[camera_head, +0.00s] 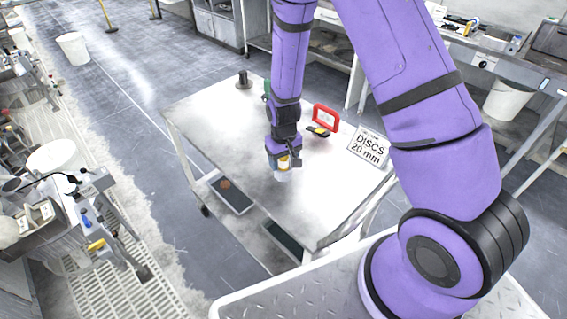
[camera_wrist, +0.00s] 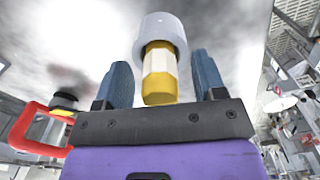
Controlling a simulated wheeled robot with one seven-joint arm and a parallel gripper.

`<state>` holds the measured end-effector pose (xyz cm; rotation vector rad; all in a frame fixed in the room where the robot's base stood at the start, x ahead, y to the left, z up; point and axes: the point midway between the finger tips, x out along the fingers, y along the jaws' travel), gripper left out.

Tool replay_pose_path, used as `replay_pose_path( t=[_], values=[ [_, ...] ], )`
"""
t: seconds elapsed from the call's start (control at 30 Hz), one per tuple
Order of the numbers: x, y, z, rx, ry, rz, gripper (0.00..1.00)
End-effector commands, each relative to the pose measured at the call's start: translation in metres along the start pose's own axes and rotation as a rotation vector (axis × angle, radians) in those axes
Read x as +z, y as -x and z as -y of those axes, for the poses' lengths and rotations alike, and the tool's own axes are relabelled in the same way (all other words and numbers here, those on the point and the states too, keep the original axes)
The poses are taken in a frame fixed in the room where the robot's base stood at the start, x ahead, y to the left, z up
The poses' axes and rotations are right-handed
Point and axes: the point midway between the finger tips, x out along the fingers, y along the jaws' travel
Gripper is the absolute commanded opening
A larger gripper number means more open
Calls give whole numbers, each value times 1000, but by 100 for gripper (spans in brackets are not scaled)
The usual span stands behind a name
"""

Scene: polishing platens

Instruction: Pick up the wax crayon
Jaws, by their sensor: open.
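The wax crayon appears to be the yellow stick with a pale band (camera_wrist: 158,75), between my gripper's fingers in the wrist view. One end sits in the mouth of a whitish cylindrical holder (camera_wrist: 160,28). My gripper (camera_wrist: 157,80) is open, one dark finger on each side of the crayon, with visible gaps. In the head view my gripper (camera_head: 283,160) points down over the cart's table top, with a bit of yellow (camera_head: 284,163) and the pale holder (camera_head: 282,175) at its tip. The fingers largely hide the crayon there.
On the metal cart (camera_head: 205,120) stand a red frame (camera_head: 326,117), a black-and-yellow item (camera_head: 318,131), a "DISCS 20 mm" sign (camera_head: 369,148) and a dark cylinder (camera_head: 243,79). The red frame is close at left in the wrist view (camera_wrist: 40,125). The cart's left part is clear.

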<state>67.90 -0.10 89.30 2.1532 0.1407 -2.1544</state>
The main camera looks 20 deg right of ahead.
Motion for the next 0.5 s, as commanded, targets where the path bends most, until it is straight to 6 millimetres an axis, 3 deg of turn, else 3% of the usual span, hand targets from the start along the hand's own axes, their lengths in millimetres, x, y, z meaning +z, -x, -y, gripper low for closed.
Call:
replay_pose_path(
  t=[0.23, 0.47, 0.5],
  values=[
    [0, -1, 0, 0, 0, -1, 64],
    [0, -1, 0, 0, 0, 0, 13],
    [0, -1, 0, 0, 0, 0, 10]
  ],
)
